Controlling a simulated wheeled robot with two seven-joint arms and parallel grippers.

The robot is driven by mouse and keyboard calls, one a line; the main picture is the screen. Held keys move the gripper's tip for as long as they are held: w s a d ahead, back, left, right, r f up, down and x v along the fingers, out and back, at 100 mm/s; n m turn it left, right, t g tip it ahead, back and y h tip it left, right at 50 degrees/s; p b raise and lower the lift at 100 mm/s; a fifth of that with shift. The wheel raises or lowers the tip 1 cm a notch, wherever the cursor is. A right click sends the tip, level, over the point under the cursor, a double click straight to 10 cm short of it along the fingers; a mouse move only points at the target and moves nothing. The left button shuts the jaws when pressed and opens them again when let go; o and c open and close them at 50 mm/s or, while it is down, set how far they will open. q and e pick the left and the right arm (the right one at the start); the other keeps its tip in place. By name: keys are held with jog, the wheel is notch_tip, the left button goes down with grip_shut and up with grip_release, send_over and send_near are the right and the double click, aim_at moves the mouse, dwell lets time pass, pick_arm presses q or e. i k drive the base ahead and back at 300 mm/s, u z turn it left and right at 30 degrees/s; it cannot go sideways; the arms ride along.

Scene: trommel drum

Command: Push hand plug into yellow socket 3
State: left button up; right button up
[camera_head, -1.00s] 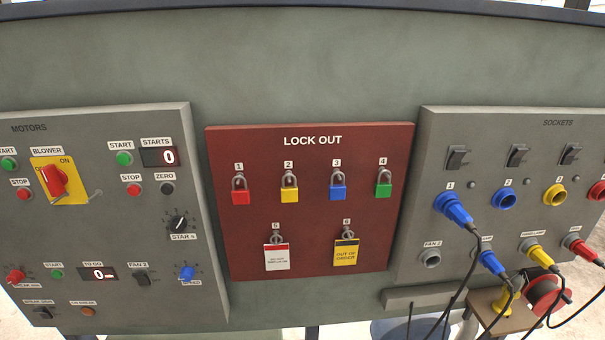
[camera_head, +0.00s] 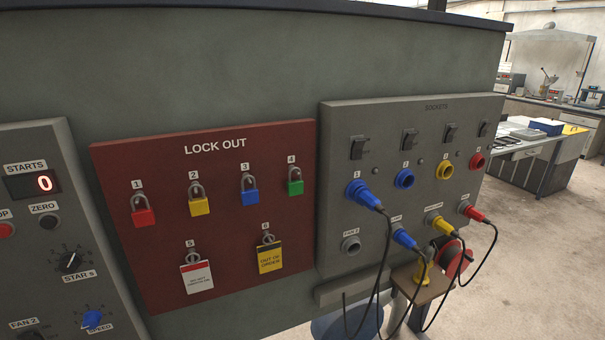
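The yellow socket 3 (camera_head: 445,170) is in the upper row of the grey sockets panel (camera_head: 335,150), right of centre. Its round opening looks empty. A yellow plug (camera_head: 438,225) with a dark cable sits in the lower row below it, under a small label too blurred to read for certain; it appears to be the hand plug. Neither of my grippers is in view.
A blue plug (camera_head: 362,194) fills socket 1. Blue socket 2 (camera_head: 405,178) and red socket 4 (camera_head: 478,161) look empty. A lower blue plug (camera_head: 404,238) and red plug (camera_head: 471,212) flank the yellow one. Cables hang before a small shelf (camera_head: 432,290) and red reel (camera_head: 456,262).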

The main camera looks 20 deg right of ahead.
aim_at(437, 223)
jog(key=z, duration=1.7)
